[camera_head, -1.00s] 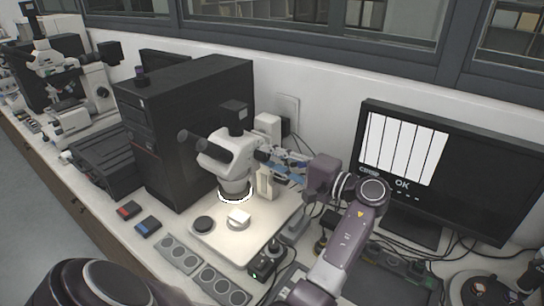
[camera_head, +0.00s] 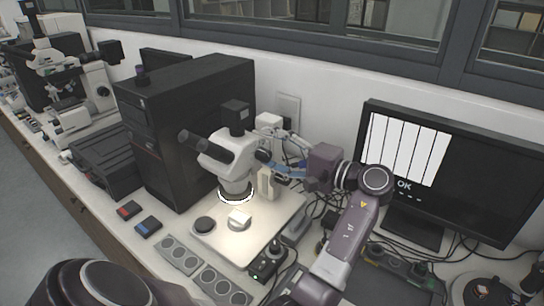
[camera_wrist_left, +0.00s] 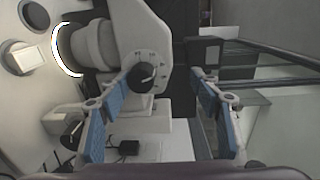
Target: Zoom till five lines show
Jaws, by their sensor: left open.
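The white stereo microscope (camera_head: 229,158) stands on its lit base, with a glowing ring under its head. Its zoom knob (camera_wrist_left: 148,75), a dial with marks around it, shows in the left wrist view. My left gripper (camera_head: 281,155) is beside the microscope head on the knob side. In the left wrist view my left gripper (camera_wrist_left: 165,78) is open, its blue-padded fingers wide apart. The left finger is near the knob; whether it touches cannot be told. The monitor (camera_head: 470,170) shows a white panel with several dark vertical lines and the word OK below.
A pale sample (camera_head: 239,216) lies on the microscope base beside a black disc (camera_head: 203,224). A black computer tower (camera_head: 185,125) stands close behind, left of the microscope. A small control box (camera_head: 268,262) and grey trays with round wells (camera_head: 222,286) are at the front.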

